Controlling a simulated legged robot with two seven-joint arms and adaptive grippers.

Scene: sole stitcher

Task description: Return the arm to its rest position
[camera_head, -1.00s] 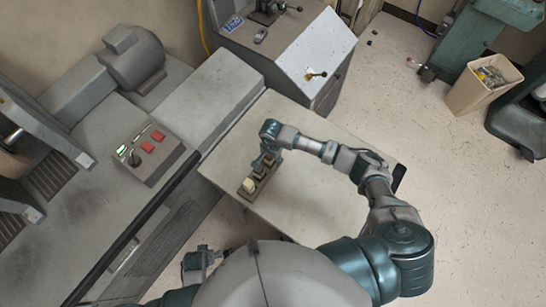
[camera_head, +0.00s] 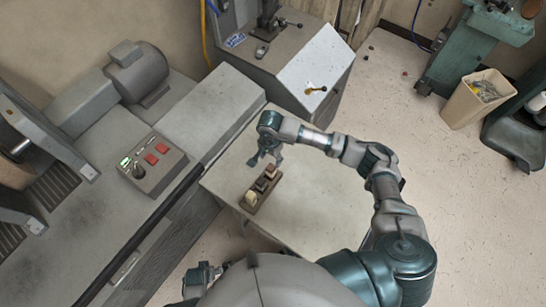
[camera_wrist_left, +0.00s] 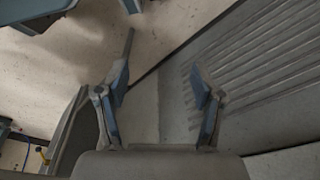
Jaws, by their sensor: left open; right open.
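My right arm reaches in from the lower right over the grey table (camera_head: 310,205). My right gripper (camera_head: 264,161) is open and empty. It hangs just above and behind a small brown block holder (camera_head: 262,190) with several blocks in it. A pale block (camera_head: 251,198) sits at the holder's near end, with darker ones behind it. My left gripper (camera_wrist_left: 162,100) is open and empty in the left wrist view, above the floor and a ribbed grey surface. In the head view only part of my left arm shows at the bottom, low beside my body.
A machine bench with a button box (camera_head: 152,162) and a motor (camera_head: 136,72) fills the left. A grey cabinet (camera_head: 300,65) stands behind the table. A beige waste bin (camera_head: 475,97) is at the right. The floor right of the table is clear.

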